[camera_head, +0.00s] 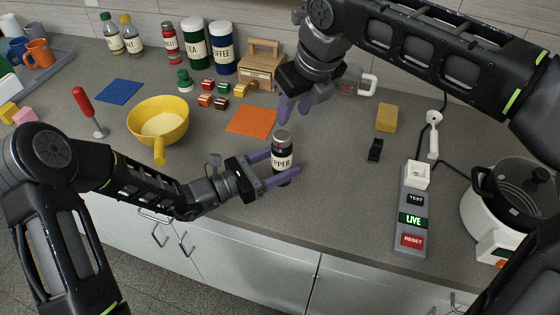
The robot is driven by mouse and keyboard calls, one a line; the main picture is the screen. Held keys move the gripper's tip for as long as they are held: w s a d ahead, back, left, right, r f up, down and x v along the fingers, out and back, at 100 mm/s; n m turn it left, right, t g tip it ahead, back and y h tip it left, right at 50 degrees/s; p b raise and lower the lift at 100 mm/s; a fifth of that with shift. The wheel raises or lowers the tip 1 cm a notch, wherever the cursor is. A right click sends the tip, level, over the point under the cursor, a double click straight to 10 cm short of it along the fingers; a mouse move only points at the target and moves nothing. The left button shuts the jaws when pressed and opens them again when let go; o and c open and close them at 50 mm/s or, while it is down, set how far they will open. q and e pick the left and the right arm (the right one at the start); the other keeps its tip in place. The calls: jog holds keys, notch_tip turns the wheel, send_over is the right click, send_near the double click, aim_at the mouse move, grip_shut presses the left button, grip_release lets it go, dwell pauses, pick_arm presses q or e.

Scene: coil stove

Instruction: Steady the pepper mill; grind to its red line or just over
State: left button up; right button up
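The pepper mill (282,143), dark with a grey top and a pale label, stands upright on the counter. My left gripper (283,161) reaches in from the left, low on the mill, with one purple finger on each side of it. The near finger hides part of the mill's base. I cannot tell whether the fingers press on it. My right gripper (294,112) hangs just above and behind the mill's top, fingers pointing down and apart, with nothing seen between them. No red line can be made out on the mill.
An orange mat (252,121) and a yellow pan (157,119) lie to the left. Small blocks and spice jars stand behind. A button panel (411,219), a yellow sponge (386,118) and a black-lidded cooker (493,215) are on the right. The counter's front edge is close to the mill.

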pick_arm(q)
jog(key=c, duration=1.3)
dwell(0.9)
